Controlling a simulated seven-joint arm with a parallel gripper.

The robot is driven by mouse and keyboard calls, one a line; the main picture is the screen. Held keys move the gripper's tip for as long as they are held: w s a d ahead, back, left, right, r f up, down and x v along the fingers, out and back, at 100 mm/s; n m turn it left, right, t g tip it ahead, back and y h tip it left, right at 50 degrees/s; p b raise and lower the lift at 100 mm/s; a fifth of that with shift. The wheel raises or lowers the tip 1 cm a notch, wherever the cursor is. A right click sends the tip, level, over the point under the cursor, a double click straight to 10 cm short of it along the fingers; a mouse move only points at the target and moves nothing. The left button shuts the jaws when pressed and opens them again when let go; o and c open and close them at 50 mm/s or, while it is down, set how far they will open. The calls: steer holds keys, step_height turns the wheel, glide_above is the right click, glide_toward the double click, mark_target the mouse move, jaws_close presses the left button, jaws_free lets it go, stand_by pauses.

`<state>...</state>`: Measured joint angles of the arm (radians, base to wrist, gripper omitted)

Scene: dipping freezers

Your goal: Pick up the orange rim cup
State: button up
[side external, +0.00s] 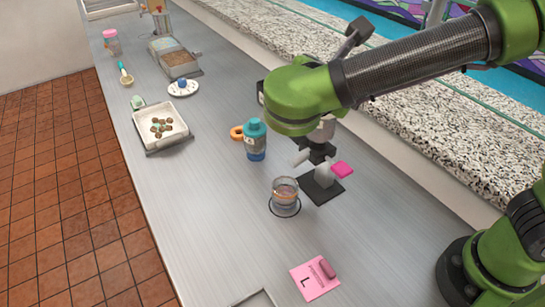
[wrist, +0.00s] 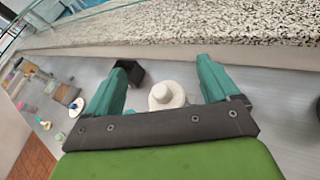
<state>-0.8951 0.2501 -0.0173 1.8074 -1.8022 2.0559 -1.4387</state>
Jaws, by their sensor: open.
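The orange rim cup (side external: 285,188) is a clear glass with an orange band near its rim. In the side view it stands upright at the middle of the grey counter, with a dark ring at its base. My gripper (wrist: 161,66) is open, its two teal fingers spread in the wrist view. A round white object (wrist: 167,95) shows between and below the fingers; I cannot tell what it is. In the side view the green wrist is above and behind the cup, apart from it, and the fingers cannot be made out clearly. The cup cannot be identified in the wrist view.
A teal-capped bottle (side external: 255,139) stands behind-left of the cup. A dark stand (side external: 322,188) is close on its right. A pink card (side external: 314,279) lies in front. A granite ledge (side external: 400,143) edges the counter.

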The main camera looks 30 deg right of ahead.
steer(key=a+n+t, duration=0.6)
steer(key=a, duration=0.6)
steer(key=h, duration=0.1)
glide_toward(287, 179)
steer(key=shift+w+d+r+g, duration=0.15)
steer(key=shift+w+d, duration=0.1)
steer(key=shift+w, duration=0.2)
steer(key=shift+w+d+r+g, duration=0.15)
steer(key=shift+w+d, duration=0.15)
steer(key=shift+w, duration=0.15)
steer(key=shift+w+d+f, duration=0.2)
steer(key=x, duration=0.6)
steer(key=shift+w+d, duration=0.2)
steer(key=shift+d, duration=0.2)
steer(key=shift+c, duration=0.5)
steer(key=c, duration=1.1)
steer(key=shift+r, duration=0.15)
